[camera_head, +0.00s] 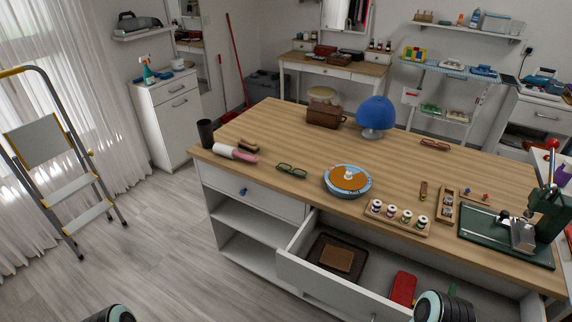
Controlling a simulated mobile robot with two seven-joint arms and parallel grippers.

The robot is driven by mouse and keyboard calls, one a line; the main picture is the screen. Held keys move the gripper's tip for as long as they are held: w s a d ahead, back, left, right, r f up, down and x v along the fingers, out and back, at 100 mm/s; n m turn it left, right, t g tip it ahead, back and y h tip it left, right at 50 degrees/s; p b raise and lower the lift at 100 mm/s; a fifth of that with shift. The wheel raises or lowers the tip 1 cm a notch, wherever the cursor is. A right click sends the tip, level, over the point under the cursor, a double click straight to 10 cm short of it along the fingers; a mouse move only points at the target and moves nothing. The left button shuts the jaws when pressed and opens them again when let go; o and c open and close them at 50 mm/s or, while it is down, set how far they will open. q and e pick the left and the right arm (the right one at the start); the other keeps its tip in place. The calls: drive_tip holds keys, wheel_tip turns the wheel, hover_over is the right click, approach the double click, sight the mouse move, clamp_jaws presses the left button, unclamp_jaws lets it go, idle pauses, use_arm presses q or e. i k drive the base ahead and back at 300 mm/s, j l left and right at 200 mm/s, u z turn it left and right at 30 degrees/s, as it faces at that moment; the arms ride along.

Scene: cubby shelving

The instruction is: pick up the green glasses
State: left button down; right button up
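The green glasses (291,170) lie on the wooden top of the workbench (285,140), near its front edge on the left half. They sit between a white and pink roller (238,154) and a round blue-rimmed dish with an orange-brown top (348,181). Nothing covers them. A second pair of glasses, reddish brown (435,145), lies farther back on the right. Rounded dark parts of my arms show at the bottom edge, at the left and right of centre.
An open drawer (300,248) juts out from the bench front, holding a dark tray and a red item (403,288). A blue-domed lamp (375,115) and a brown box (325,113) stand toward the back. A stepladder (60,150) stands at left. Floor left of the bench is clear.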

sight(298, 173)
drive_tip(key=i+j+z, duration=0.1)
drive_tip(key=j, duration=0.25)
drive_tip(key=i+j, duration=0.25)
drive_tip(key=i+j+z, duration=0.15)
drive_tip(key=j, duration=0.25)
drive_tip(key=i+j, duration=0.15)
drive_tip(key=j, duration=0.2)
drive_tip(key=i+j+z, duration=0.15)
drive_tip(key=j, duration=0.2)
drive_tip(key=i+j+z, duration=0.1)
drive_tip(key=j, duration=0.3)
